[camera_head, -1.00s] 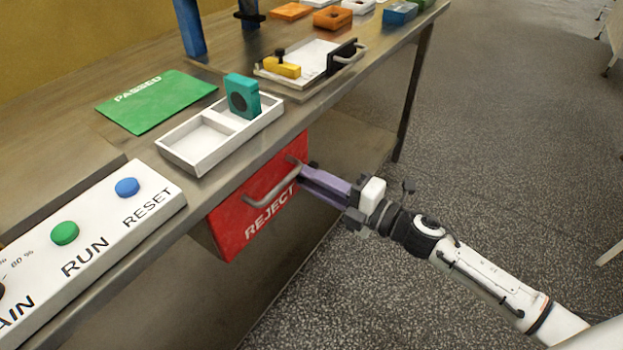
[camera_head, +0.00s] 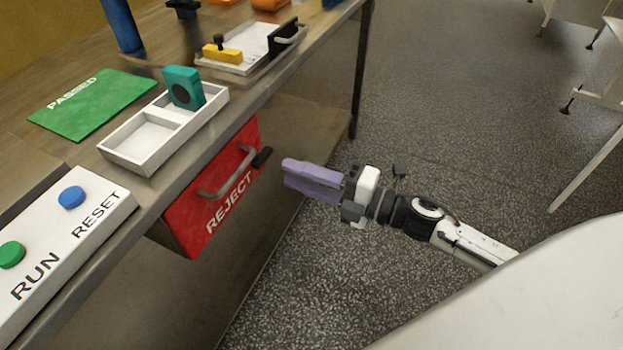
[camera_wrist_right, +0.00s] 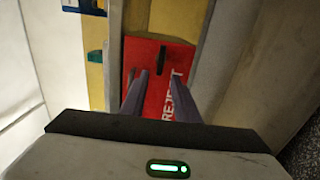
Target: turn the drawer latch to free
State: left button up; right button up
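The red REJECT drawer (camera_head: 225,190) hangs under the bench edge, with a grey bar handle on its front. The small black latch (camera_head: 263,157) is at the front's right end; its bar lies about parallel to the handle. It also shows as a dark bar (camera_wrist_right: 162,60) in the right wrist view. My right gripper (camera_head: 285,173) is to the right of the latch, apart from it and empty. In the right wrist view its two purple fingers (camera_wrist_right: 165,74) are spread, pointing toward the red front. My left gripper is not in view.
On the bench above are a white two-part tray (camera_head: 135,163) with a teal block (camera_head: 184,88), a green PASSED mat (camera_head: 85,108), and a button panel (camera_head: 75,232). Open floor lies right of the bench.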

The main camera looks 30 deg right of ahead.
jog(key=shift+v, duration=1.65)
